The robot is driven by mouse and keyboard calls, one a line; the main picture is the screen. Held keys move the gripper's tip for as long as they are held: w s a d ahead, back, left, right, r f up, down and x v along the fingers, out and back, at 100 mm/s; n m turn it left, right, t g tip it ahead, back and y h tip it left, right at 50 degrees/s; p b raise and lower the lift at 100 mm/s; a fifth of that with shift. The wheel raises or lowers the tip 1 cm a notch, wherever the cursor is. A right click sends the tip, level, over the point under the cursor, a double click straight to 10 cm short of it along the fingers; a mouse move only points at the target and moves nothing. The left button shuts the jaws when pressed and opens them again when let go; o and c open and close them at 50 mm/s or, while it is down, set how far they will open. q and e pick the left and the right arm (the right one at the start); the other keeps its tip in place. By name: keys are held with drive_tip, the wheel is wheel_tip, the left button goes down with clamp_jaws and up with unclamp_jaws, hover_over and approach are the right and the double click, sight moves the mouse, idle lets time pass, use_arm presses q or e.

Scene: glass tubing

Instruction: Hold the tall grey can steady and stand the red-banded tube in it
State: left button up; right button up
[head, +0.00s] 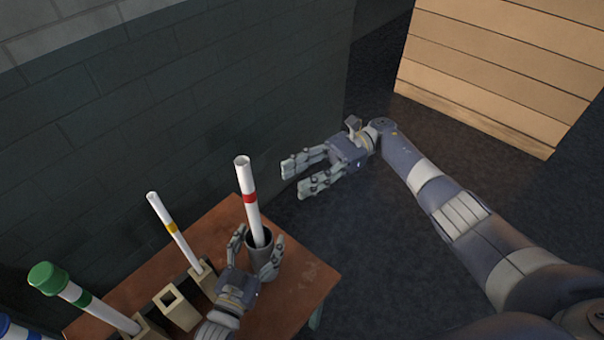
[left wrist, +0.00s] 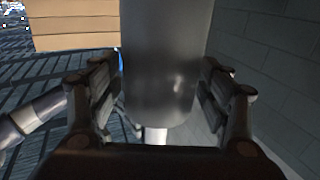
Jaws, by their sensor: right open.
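The tall grey can (head: 261,261) stands near the table's far right part. The white tube with a red band (head: 249,199) stands in it, leaning slightly to the left, its upper part well above the rim. My left gripper (head: 256,256) is shut on the can, a finger on each side, and hides part of its lower body. The can (left wrist: 165,70) fills the middle of the left wrist view between the fingers (left wrist: 160,95). My right gripper (head: 304,177) is open and empty, to the right of the tube and apart from it.
A rack of tan square holders (head: 178,309) stands left on the wooden table (head: 304,277). It bears a yellow-banded tube (head: 174,228) and a green-capped tube (head: 89,300). A dark brick wall (head: 230,80) rises behind. A wooden crate (head: 500,70) stands at the far right.

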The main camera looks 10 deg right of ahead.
idle(0.3)
use_arm(q)
drive_tip(key=v, duration=1.2)
